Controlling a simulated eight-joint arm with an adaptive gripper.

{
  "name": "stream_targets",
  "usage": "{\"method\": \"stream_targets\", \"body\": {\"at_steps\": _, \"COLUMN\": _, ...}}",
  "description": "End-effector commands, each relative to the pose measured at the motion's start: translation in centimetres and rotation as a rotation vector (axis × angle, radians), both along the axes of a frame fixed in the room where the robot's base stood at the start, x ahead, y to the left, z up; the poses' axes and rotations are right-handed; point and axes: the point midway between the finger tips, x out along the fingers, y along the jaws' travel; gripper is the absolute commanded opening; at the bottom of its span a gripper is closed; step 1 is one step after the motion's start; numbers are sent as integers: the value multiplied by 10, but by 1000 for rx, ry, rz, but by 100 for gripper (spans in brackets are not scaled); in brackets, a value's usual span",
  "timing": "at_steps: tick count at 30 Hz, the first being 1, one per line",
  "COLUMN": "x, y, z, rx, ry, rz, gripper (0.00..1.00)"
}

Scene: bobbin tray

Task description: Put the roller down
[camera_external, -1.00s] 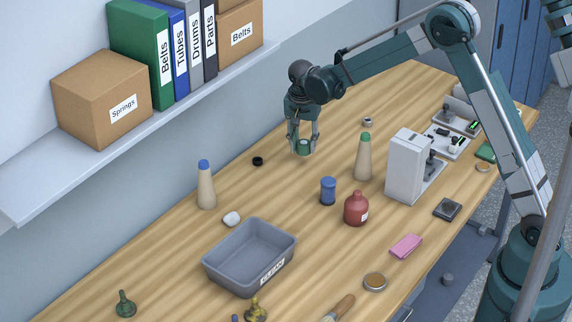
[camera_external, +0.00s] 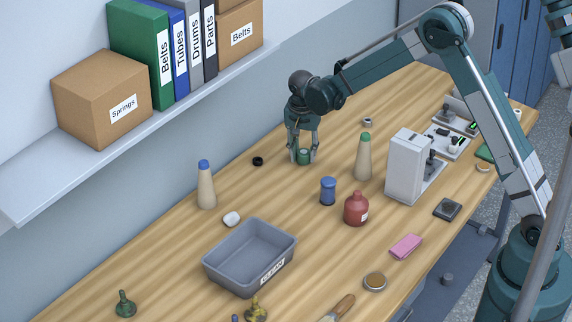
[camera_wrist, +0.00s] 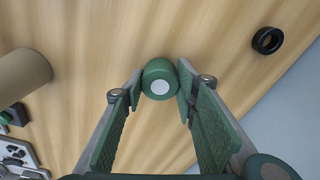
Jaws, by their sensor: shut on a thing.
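The roller is a short green cylinder with a pale round end (camera_wrist: 160,80). In the wrist view it sits between the tips of my gripper's two fingers (camera_wrist: 162,98), which are shut on it. In the external view the green roller (camera_external: 304,157) shows between the fingertips of my gripper (camera_external: 303,155), low over the wooden table. I cannot tell whether its lower end touches the table.
A black ring (camera_external: 258,161) lies left of my gripper. A green-capped cone (camera_external: 363,160) and a blue spool (camera_external: 328,190) stand to the right. A grey bin (camera_external: 226,275) is in front. Bare wood surrounds the roller.

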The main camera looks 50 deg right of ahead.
Motion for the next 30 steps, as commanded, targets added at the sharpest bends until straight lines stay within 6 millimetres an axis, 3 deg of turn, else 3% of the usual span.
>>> {"method": "stream_targets", "body": {"at_steps": 7, "x": 0, "y": 0, "z": -4, "rx": 0, "ry": 0, "rz": 0, "gripper": 17}}
{"method": "stream_targets", "body": {"at_steps": 8, "x": 0, "y": 0, "z": -3, "rx": 0, "ry": 0, "rz": 0, "gripper": 32}}
{"method": "stream_targets", "body": {"at_steps": 11, "x": 0, "y": 0, "z": -3, "rx": 0, "ry": 0, "rz": 0, "gripper": 45}}
{"method": "stream_targets", "body": {"at_steps": 23, "x": 0, "y": 0, "z": -2, "rx": 0, "ry": 0, "rz": 0, "gripper": 45}}
{"method": "stream_targets", "body": {"at_steps": 30, "x": 0, "y": 1, "z": 11, "rx": 0, "ry": 0, "rz": 0, "gripper": 45}}
